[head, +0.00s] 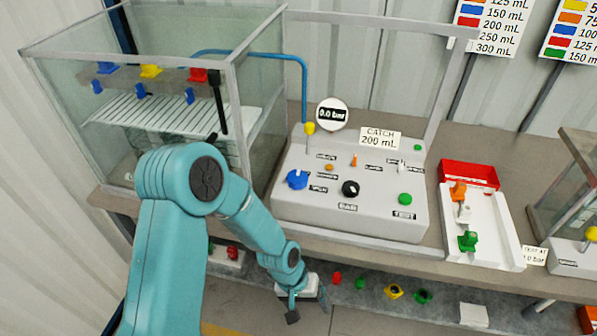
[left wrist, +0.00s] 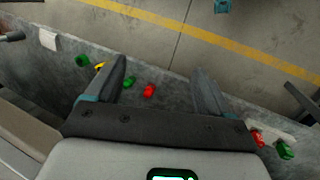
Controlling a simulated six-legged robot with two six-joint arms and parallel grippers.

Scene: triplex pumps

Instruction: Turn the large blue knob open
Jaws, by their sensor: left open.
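The large blue knob (head: 297,180) sits on the left part of the sloped grey control panel (head: 290,214) in the head view. My left gripper (head: 308,306) hangs below the front edge of the bench, lower than the knob and apart from it. The knob does not show in the left wrist view. My right gripper is not in view.
The panel also carries a black knob (head: 350,188), a green button (head: 405,199) and a yellow-topped lever (head: 310,128). A glass tank (head: 70,140) stands left. A white tray (head: 488,232) lies right. Small coloured parts lie on the lower shelf (head: 345,295). The bench edge overhangs my gripper.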

